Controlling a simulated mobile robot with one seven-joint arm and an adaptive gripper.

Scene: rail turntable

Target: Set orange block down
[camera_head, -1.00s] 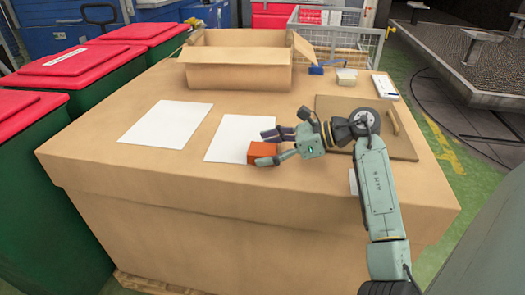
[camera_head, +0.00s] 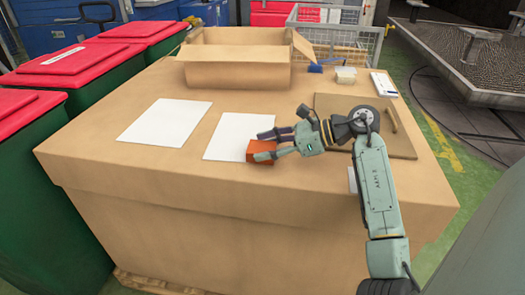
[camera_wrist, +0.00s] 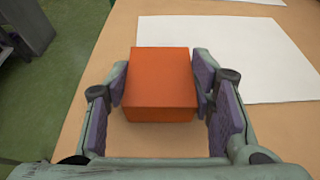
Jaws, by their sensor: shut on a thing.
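The orange block (camera_head: 258,150) is at the near right corner of the right white sheet (camera_head: 236,133) on the cardboard-coloured table. My gripper (camera_head: 264,145) reaches it from the right, with a finger along each side. In the wrist view the orange block (camera_wrist: 161,84) sits between the two purple finger pads, and my gripper (camera_wrist: 164,92) is shut on it. The white sheet (camera_wrist: 240,50) lies beyond and to the right of the block there. I cannot tell whether the block's underside touches the table.
Another white sheet (camera_head: 164,122) lies to the left. An open cardboard box (camera_head: 238,78) stands at the back. A brown board with a handle (camera_head: 385,148) lies under my arm. Small items, including a pale box (camera_head: 346,75), are at the back right. The table's front edge is close.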

